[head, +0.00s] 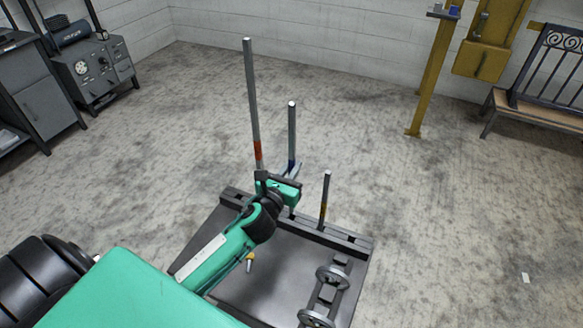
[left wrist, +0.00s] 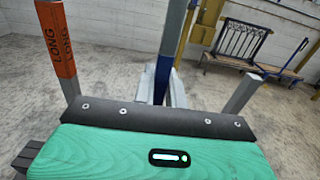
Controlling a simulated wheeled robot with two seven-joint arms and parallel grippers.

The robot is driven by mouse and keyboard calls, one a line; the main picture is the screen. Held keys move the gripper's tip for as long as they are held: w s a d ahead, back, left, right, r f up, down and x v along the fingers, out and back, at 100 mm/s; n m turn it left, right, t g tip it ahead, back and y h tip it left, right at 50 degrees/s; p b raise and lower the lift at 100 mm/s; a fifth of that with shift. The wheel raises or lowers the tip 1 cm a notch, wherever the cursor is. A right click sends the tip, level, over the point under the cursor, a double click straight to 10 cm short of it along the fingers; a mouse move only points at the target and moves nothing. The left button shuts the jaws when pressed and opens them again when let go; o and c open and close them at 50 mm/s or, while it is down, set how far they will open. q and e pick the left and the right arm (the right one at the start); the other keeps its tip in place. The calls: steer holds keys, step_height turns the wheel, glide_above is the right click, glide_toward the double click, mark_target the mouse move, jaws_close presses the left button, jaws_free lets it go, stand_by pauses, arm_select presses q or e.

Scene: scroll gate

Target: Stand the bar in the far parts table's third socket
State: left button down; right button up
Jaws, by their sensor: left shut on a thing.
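A long grey bar (head: 251,95) with an orange band stands nearly upright in the head view, tilted slightly. In the left wrist view the bar (left wrist: 62,45) is at the left, its band marked LONG. A socket rail (head: 345,236) runs along that edge. My gripper hides the bar's lower end and part of the rail, so I cannot tell whether the bar is in a socket. A short bar (head: 325,198) stands upright at the rail, right of the gripper. My right gripper is not in view.
Handwheels (head: 333,277) sit at the table's right side. A yellow column (head: 434,75) and bench (head: 540,111) are at the back right, grey cabinets (head: 95,68) at the left. The floor between is clear.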

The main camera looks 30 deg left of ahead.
arm_select(q)
steer(key=shift+f+b, duration=0.85)
steer(key=shift+f, duration=0.25)
stand_by(0.6)
steer(key=shift+s+a+f+b, duration=0.1)
steer(key=shift+a+f+b, duration=0.2)
steer(key=shift+f+b, duration=0.35)
